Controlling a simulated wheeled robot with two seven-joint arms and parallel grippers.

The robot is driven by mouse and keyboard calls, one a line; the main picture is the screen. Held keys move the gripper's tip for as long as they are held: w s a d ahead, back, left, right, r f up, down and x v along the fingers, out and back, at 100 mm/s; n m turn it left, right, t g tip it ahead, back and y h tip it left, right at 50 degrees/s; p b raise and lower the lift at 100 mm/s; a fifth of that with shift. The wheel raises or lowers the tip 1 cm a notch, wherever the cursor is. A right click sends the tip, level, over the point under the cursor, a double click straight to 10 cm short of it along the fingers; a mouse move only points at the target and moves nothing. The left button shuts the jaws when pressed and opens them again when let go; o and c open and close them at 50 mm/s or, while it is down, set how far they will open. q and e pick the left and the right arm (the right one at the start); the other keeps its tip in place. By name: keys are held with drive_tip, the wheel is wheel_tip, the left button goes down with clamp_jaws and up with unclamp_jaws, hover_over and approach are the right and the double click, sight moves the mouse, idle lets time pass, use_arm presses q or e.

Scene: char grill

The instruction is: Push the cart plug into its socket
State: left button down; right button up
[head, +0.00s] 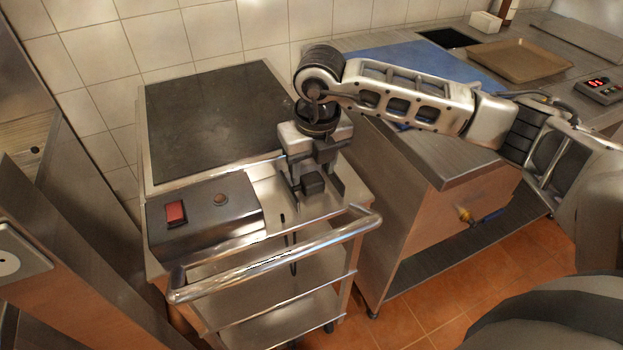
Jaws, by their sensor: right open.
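The cart (357,197) stands in the middle, with a dark griddle plate and a chrome push handle. A small dark block (313,183), which looks like the cart plug, sits on the cart's steel top at the front right. My right gripper (316,190) points down over it, open, with a finger on either side; I cannot tell whether they touch it. A dark cord (293,258) hangs below the cart's top edge. My left gripper is out of view.
A control box with a red switch (176,212) fills the cart's front left. The chrome handle (285,256) runs across the front. A steel counter (452,167) with a tray (518,60) stands right of the cart.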

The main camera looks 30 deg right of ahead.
wheel_tip(320, 180, down, 2)
drive_tip(key=shift+w+f, duration=0.1)
drive_tip(key=c, duration=0.7)
